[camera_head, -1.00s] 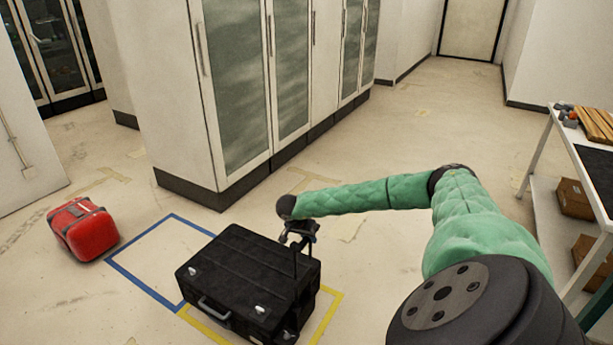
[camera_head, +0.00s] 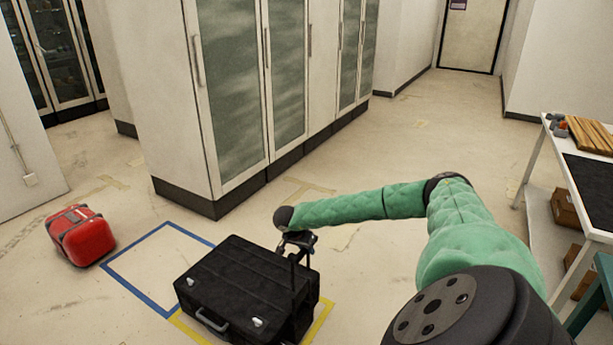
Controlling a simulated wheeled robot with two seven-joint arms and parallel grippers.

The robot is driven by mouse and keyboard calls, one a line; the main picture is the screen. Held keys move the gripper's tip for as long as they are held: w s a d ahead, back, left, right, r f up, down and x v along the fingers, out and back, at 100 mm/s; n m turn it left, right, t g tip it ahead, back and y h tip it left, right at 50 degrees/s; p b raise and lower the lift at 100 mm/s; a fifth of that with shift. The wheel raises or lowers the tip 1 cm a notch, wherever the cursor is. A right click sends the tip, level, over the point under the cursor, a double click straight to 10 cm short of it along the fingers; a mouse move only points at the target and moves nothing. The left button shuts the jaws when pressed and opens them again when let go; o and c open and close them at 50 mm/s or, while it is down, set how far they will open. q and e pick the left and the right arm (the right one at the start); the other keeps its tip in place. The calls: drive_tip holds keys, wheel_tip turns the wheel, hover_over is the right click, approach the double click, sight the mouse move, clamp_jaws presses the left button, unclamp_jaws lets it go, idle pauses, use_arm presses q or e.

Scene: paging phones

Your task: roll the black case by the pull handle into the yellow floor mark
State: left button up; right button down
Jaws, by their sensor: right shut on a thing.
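The black case (camera_head: 235,283) stands on the floor at lower centre, with a grey carry handle and latches on its near side. It covers much of the yellow floor mark (camera_head: 321,319), whose outline shows at the case's right and near left. My right gripper (camera_head: 298,243) is shut on the pull handle (camera_head: 294,272), a thin dark upright at the case's right side. The fingers' contact is small and dark in the view. The near edge of the mark is partly hidden or out of frame. My left gripper is not in view.
A blue floor mark (camera_head: 132,282) lies empty just left of the case. A red case (camera_head: 82,236) stands beyond it. Tall cabinets (camera_head: 235,90) stand behind. A white table (camera_head: 537,150) with boxes below is at right. Open floor runs between cabinets and table.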

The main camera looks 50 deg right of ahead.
drive_tip(key=c, duration=1.2)
unclamp_jaws()
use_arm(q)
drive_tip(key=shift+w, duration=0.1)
use_arm(e)
drive_tip(key=shift+w+a+r, duration=0.15)
drive_tip(key=shift+a+r, duration=0.1)
drive_tip(key=shift+r, duration=0.3)
use_arm(q)
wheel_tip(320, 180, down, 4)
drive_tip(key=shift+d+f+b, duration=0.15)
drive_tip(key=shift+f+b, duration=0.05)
drive_tip(key=shift+b, duration=0.25)
use_arm(e)
drive_tip(key=v, duration=0.6)
drive_tip(key=shift+a+r, duration=0.1)
drive_tip(key=shift+r, duration=0.15)
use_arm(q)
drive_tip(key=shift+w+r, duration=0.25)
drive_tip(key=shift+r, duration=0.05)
use_arm(e)
drive_tip(key=shift+m, duration=0.3)
